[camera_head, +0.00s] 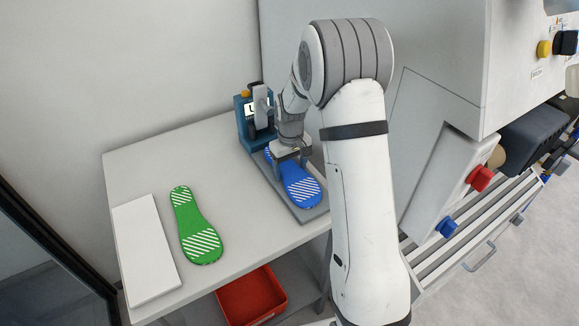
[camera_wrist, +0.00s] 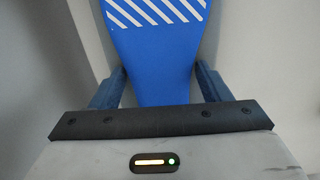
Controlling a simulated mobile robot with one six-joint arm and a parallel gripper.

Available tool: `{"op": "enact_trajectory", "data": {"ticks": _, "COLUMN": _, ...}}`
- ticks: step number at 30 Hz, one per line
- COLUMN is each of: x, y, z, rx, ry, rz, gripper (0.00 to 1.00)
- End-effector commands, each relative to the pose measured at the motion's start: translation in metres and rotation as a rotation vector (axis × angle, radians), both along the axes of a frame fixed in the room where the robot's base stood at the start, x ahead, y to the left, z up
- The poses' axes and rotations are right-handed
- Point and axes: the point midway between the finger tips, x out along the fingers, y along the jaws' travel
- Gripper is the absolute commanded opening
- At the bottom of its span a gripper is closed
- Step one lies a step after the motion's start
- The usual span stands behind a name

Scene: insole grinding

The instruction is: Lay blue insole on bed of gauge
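The blue insole (camera_head: 303,187) with white stripes is over the grey bed (camera_head: 312,213) of the gauge (camera_head: 243,122). It looks flat and in line with the bed; I cannot tell whether it rests on it or hangs just above. My gripper (camera_head: 289,158) points down at the insole's narrower part and hides some of it. In the wrist view, the two fingers (camera_wrist: 161,84) stand close against both edges of the blue insole (camera_wrist: 158,50) and look shut on it. The striped wide end points away from my gripper there.
A green striped insole (camera_head: 197,232) and a white flat block (camera_head: 146,250) lie on the table (camera_head: 235,190) to the left. A red bin (camera_head: 250,297) is below the table. A large machine (camera_head: 430,50) with knobs and a slatted rack (camera_head: 470,245) stands at right.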

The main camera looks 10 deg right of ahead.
Motion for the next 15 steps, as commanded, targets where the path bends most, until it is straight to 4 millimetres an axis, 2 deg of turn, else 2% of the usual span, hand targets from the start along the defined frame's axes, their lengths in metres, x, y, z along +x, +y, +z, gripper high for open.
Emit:
{"op": "enact_trajectory", "data": {"ticks": 1, "x": 0.0000, "y": -0.0002, "z": 0.0004, "rx": 0.000, "ry": 0.000, "rz": 0.000, "gripper": 0.75}}
{"op": "enact_trajectory", "data": {"ticks": 6, "x": 0.0000, "y": -0.0003, "z": 0.0005, "rx": 0.000, "ry": 0.000, "rz": -0.001, "gripper": 0.87}}
{"op": "enact_trajectory", "data": {"ticks": 15, "x": 0.0001, "y": -0.0007, "z": 0.0054, "rx": 0.000, "ry": 0.000, "rz": -0.001, "gripper": 0.87}}
